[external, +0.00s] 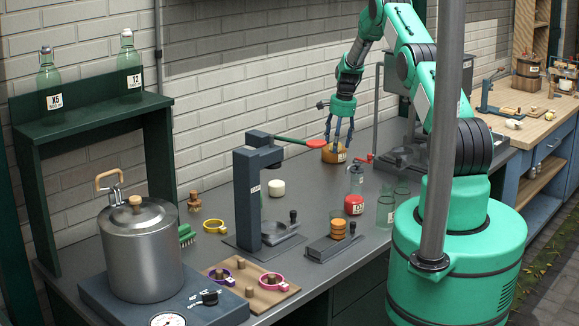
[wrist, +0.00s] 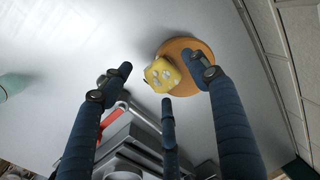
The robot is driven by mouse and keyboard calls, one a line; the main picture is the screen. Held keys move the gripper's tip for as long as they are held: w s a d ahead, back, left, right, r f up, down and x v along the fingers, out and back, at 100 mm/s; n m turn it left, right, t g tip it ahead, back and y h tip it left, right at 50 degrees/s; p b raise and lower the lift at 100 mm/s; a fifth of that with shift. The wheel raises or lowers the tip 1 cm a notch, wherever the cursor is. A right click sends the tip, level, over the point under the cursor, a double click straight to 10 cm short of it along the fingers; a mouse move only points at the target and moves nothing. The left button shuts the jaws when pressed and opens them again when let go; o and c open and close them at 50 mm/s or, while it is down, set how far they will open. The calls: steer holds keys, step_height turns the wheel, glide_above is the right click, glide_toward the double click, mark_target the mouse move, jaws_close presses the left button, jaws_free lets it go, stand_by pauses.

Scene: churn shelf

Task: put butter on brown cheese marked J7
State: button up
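A brown-orange round cheese (external: 331,156) lies on the far part of the grey counter by the wall. Its label is too small to read. In the wrist view the cheese (wrist: 203,62) is a smooth disc. A yellow lump with pale spots, seemingly the butter (wrist: 161,75), overlaps the disc's left edge and appears to rest on it. My gripper (external: 338,142) is just above, pointing down. In the wrist view its three dark blue fingers (wrist: 160,72) are spread around the butter, with visible gaps and no clear contact.
Grey equipment (external: 405,150) is to the right. The brick wall (external: 240,95) is close behind.

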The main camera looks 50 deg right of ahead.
steer(key=shift+r, duration=0.2)
step_height(320, 180, up, 12)
steer(key=s, duration=0.1)
steer(key=shift+s+f+b, duration=0.15)
steer(key=shift+s+b, duration=0.15)
steer(key=shift+s, duration=0.05)
stand_by(0.4)
stand_by(0.5)
